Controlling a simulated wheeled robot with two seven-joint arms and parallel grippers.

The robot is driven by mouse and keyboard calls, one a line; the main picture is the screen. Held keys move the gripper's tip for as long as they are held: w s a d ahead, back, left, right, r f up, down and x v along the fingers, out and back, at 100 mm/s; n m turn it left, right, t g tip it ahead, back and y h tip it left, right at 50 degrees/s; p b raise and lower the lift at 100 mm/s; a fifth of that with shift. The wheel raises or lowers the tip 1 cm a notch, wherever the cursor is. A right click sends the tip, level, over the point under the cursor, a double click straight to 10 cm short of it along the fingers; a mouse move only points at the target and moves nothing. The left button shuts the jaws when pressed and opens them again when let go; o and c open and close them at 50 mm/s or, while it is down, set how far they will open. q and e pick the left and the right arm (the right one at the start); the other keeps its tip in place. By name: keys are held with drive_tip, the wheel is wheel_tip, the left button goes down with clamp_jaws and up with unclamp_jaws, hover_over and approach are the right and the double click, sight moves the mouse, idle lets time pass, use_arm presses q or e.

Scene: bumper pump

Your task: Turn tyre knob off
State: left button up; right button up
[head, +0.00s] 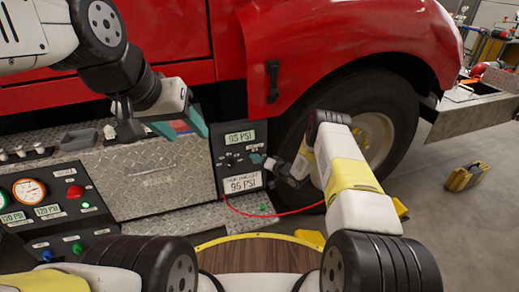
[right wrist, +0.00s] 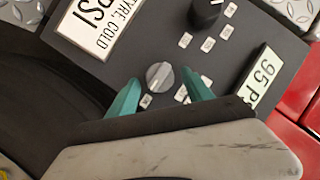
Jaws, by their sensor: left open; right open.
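A dark control panel (head: 230,170) stands beside the truck's front wheel, with "95 PSI" displays. In the right wrist view, a round grey knob (right wrist: 159,75) with a raised grip sits on the panel (right wrist: 140,62), among small labels. A larger black knob (right wrist: 207,12) is near the top edge. Which one is the tyre knob, I cannot read from the labels. My right gripper (right wrist: 163,80) is open, its teal fingertips on either side of the grey knob; contact cannot be told. My left gripper (head: 186,128) is open and empty, above the metal step.
A second panel (head: 60,212) with gauges and coloured buttons is at the left. A red hose (head: 290,212) runs from the panel towards the wheel (head: 375,135). A round wooden top (head: 262,258) is in front.

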drive_tip(key=shift+c, duration=0.5)
clamp_jaws()
drive_tip(key=shift+n, duration=0.3)
drive_tip(key=shift+a+r+n+h, duration=0.1)
drive_tip(key=shift+a+n+h, duration=0.05)
drive_tip(key=shift+n+h, duration=0.45)
drive_tip(key=shift+a+r+n+h, duration=0.1)
drive_tip(key=shift+a+n+h, duration=0.05)
drive_tip(key=shift+n+h, duration=0.4)
drive_tip(key=n+h, duration=0.2)
drive_tip(key=n, duration=0.1)
drive_tip(key=shift+s+a+h, duration=0.1)
drive_tip(key=shift+a+h, duration=0.15)
drive_tip(key=n+h, duration=0.1)
drive_tip(key=n+t+h, duration=0.1)
drive_tip(key=n, duration=0.1)
drive_tip(key=shift+s+a, duration=0.1)
drive_tip(key=shift+a, duration=0.15)
drive_tip(key=shift+a+f+n+t+h, duration=0.1)
drive_tip(key=shift+n+t+h, duration=0.6)
drive_tip(key=shift+n+h, duration=0.6)
